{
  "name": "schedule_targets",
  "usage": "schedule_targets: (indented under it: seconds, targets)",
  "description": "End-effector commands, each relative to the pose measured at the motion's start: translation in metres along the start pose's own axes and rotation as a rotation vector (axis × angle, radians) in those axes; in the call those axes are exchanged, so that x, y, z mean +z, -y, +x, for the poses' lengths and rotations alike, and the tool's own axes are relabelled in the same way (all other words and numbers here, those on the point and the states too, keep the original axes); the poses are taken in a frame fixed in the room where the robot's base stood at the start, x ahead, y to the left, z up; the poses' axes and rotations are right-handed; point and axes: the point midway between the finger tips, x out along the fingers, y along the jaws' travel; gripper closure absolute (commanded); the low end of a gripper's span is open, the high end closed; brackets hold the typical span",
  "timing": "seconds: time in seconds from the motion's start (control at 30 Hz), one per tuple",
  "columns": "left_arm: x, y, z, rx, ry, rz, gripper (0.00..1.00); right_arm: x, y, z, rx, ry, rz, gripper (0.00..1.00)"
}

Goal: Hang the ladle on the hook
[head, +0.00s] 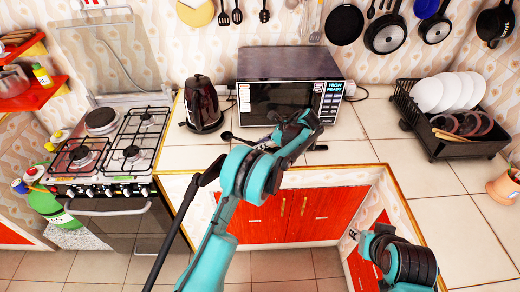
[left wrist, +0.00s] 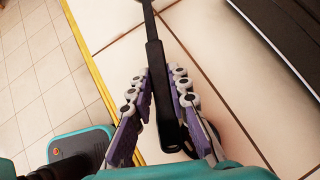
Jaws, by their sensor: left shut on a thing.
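The black ladle (head: 228,136) is at the counter's front, before the microwave. Its bowl end points left in the head view. My left gripper (head: 266,143) is over the counter, shut on the ladle's handle. In the left wrist view the dark handle (left wrist: 153,60) runs between the purple-padded fingers (left wrist: 158,98), and the bowl is out of frame. I cannot tell whether the ladle touches the counter. Utensils (head: 237,14) hang on the back wall; the hooks are too small or cut off to make out. My right gripper (head: 355,235) is low at the right, its fingers too small to judge.
A microwave (head: 288,65) and a dark kettle (head: 202,104) stand behind the ladle. A black pan (head: 344,25) hangs with others above. A dish rack (head: 455,146) with plates is at the right, a gas stove (head: 100,192) at the left. The counter (head: 352,125) right of the microwave is clear.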

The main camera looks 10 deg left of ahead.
Motion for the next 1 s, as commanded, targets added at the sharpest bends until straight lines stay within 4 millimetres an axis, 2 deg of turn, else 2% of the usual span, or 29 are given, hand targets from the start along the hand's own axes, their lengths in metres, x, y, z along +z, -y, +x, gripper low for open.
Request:
schedule_targets:
  seconds: [0.03, 0.1, 0.53, 0.57, 0.6, 0.63, 1.0]
  targets:
    - [-0.0079, 0.0002, 0.0078, 0.0, 0.0, 0.0, 1.0, 0.0032, 0.0, 0.0044, 0.0, 0.0, 0.0, 0.67]
    - [-0.0117, 0.0001, 0.0117, 0.0, 0.0, 0.0, 1.0, 0.0041, 0.0, 0.0056, 0.0, 0.0, 0.0, 0.67]
    - [-0.0159, 0.0, 0.0156, 0.0, 0.0, 0.0, 1.0, 0.0064, 0.0, 0.0089, 0.0, 0.0, 0.0, 0.67]
    - [-0.0156, 0.0, 0.0152, 0.0, 0.0, 0.0, 0.78, 0.0061, 0.0, 0.0084, 0.0, 0.0, 0.0, 0.67]
    - [-0.0152, 0.0, 0.0148, 0.0, 0.0, 0.0, 0.67, 0.0058, 0.0, 0.008, 0.0, 0.0, 0.0, 0.67]
    - [-0.0151, 0.0, 0.0147, 0.0, 0.0, 0.0, 0.62, 0.0057, 0.0, 0.0079, 0.0, 0.0, 0.0, 0.67]
    - [-0.0114, -0.0001, 0.011, 0.0, 0.0, 0.0, 0.62, 0.0032, 0.0, 0.0044, 0.0, 0.0, 0.0, 0.67]
